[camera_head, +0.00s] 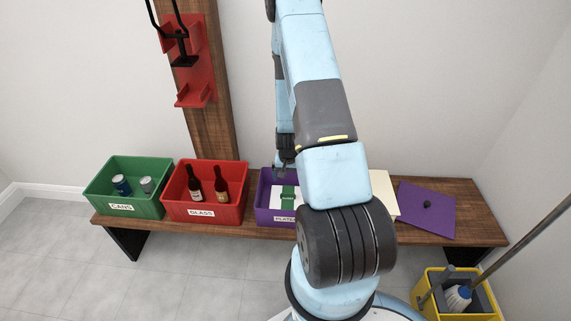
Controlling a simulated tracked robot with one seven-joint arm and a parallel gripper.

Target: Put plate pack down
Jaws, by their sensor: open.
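The plate pack (275,196), white with a green band, lies in the purple bin (264,214), whose front label is partly legible as plates. My gripper (286,168) is small in view just above the pack, open, pointing down. I cannot tell whether its fingers touch the pack. My arm hides the right part of the bin.
On the wooden bench (462,198) a green cans bin (124,207) and a red glass bin (204,212) stand left of the purple bin. A cream object (384,194) and a purple lid (428,218) lie to the right. A yellow mop bucket (440,304) stands on the floor.

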